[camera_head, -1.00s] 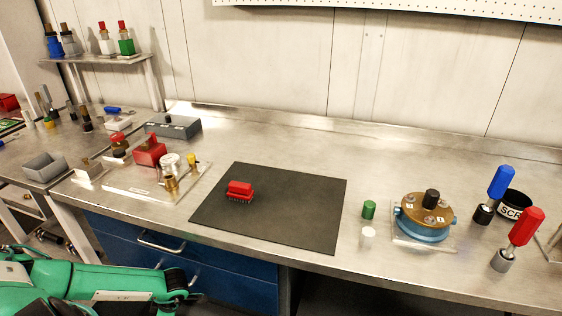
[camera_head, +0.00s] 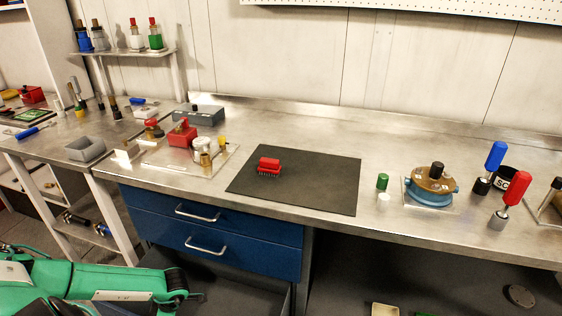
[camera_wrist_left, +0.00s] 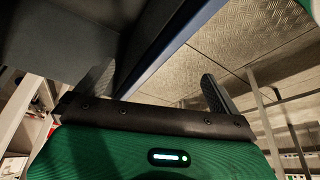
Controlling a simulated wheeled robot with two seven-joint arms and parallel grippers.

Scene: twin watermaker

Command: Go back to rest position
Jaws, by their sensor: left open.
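My left arm (camera_head: 90,285), green and black, shows at the lower left of the head view, below the bench front; its fingertips cannot be made out there. In the left wrist view my left gripper (camera_wrist_left: 160,95) has its two fingers wide apart with nothing between them. Beyond it are the dark underside of furniture and a patterned floor. My right gripper is in neither view.
Blue drawers (camera_head: 215,235) stand close to my left arm.

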